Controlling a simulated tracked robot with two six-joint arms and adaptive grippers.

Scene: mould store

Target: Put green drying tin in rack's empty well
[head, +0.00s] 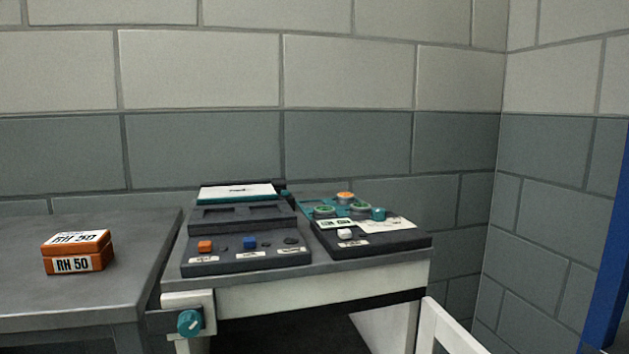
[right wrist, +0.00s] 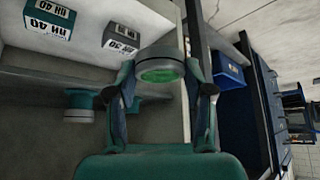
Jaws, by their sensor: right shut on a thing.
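A round grey tin with a green top (right wrist: 162,74) is between the two fingers of my right gripper (right wrist: 160,82) in the right wrist view. The gripper is shut on it. In the head view a teal rack (head: 308,202) lies at the back right of the bench. It bears an orange-topped tin (head: 346,196) and two green-topped tins (head: 324,211) (head: 361,208). A small teal round piece (head: 378,213) is at its right. I cannot make out an empty well at this angle. Neither gripper shows in the head view.
A dark panel with an orange block (head: 205,246) and a blue block (head: 250,242) lies left of the rack. An orange RH 50 box (head: 78,264) stands on the left table. The right wrist view shows two RH 40 boxes (right wrist: 48,24) (right wrist: 122,40) and a blue bin (right wrist: 228,73).

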